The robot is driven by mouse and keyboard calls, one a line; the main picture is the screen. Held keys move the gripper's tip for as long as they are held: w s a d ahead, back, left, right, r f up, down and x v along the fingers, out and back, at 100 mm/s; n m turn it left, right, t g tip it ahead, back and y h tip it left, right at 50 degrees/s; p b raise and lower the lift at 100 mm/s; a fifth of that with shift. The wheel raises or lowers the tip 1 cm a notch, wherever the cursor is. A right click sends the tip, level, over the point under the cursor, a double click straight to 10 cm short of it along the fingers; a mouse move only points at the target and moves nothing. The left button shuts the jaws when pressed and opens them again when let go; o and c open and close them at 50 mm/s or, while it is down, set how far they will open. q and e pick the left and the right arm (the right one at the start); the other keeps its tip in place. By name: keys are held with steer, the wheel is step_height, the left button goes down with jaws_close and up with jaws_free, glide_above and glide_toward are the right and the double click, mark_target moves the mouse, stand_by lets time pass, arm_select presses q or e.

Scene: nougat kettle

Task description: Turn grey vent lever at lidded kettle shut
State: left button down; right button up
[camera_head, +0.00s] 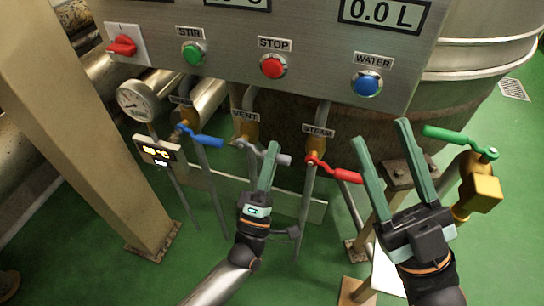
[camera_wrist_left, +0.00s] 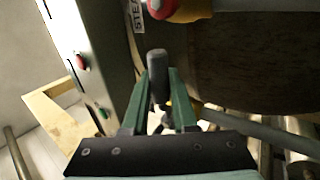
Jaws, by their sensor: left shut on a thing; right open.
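The grey vent lever (camera_head: 284,160) sits on a brass valve (camera_head: 247,132) under the VENT label in the head view. It points right and slightly down, roughly across its pipe. My left gripper (camera_head: 269,158) is shut on the lever near its outer end, and the fingers partly hide it. In the left wrist view the lever's grey grip (camera_wrist_left: 156,65) stands between the two green fingers (camera_wrist_left: 158,88). My right gripper (camera_head: 384,131) is open and empty, right of the red steam lever. The kettle (camera_head: 465,90) stands behind the panel; its lid is not clearly visible.
The red STEAM lever (camera_head: 345,174) lies between my two grippers. A blue lever (camera_head: 207,140) is left of the vent lever, and a green lever (camera_head: 455,139) is beyond my right gripper. The button panel (camera_head: 225,60) overhangs the valves. A beige post (camera_head: 85,130) stands left.

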arm_select(q)
steer(key=shift+r, duration=0.1)
stand_by(0.3)
steer(key=c, duration=0.7)
jaws_free()
